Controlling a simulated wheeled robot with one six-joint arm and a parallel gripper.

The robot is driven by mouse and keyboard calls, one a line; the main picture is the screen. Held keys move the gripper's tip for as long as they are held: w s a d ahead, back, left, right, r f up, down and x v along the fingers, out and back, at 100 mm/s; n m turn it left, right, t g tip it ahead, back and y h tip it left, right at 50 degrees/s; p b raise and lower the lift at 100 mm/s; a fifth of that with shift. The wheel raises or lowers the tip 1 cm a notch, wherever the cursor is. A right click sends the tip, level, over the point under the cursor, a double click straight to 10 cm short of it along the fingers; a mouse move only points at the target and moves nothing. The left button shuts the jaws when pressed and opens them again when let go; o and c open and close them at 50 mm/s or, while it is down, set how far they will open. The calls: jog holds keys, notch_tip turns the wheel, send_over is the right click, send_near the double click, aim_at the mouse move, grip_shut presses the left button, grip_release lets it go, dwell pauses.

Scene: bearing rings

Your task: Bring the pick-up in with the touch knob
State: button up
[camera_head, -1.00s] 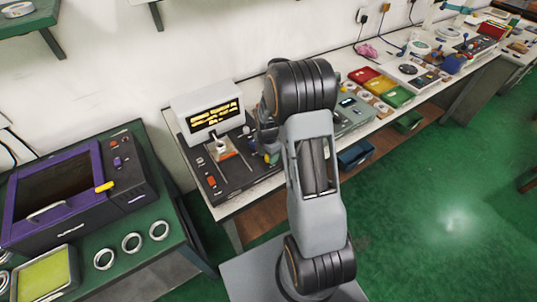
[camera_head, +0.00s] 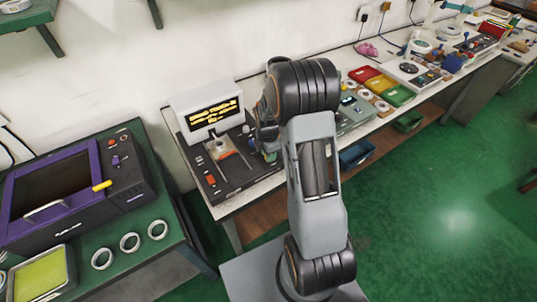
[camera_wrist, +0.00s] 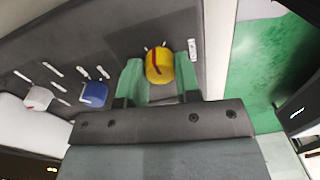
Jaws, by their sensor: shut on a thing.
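My gripper (camera_wrist: 158,88), with green fingers, is shut on a yellow knob (camera_wrist: 159,66) with a dark red line on top, in the wrist view. A blue knob (camera_wrist: 94,94) and a pale grey knob (camera_wrist: 38,98) stand to its left on the same dark panel. Which knob is the touch knob I cannot read. In the head view the dark instrument (camera_head: 217,180) sits on the bench, and my arm hides part of its right end. A small fixture (camera_head: 219,148), perhaps with the pick-up, sits below the lit display (camera_head: 212,114); its contact is too small to tell.
A purple-framed machine (camera_head: 65,185) stands on the green table at left, with several metal rings (camera_head: 130,242) and a yellow-green tray (camera_head: 42,274). Red, yellow and green bins (camera_head: 381,84) lie on the bench to the right. The green floor at right is clear.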

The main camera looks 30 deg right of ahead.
jog(key=m+b, duration=0.1)
jog(key=m, duration=0.3)
jog(key=shift+m, duration=0.3)
jog(key=m+b, duration=0.1)
jog(key=m, duration=0.2)
jog(key=shift+m, duration=0.3)
jog(key=m+b, duration=0.1)
jog(key=m, duration=0.2)
jog(key=shift+s+m+b, duration=0.1)
jog(key=shift+m+b, duration=0.35)
jog(key=shift+m, duration=1.55)
jog(key=o, duration=0.9)
jog(key=r, duration=1.4)
jog(key=shift+d, duration=0.25)
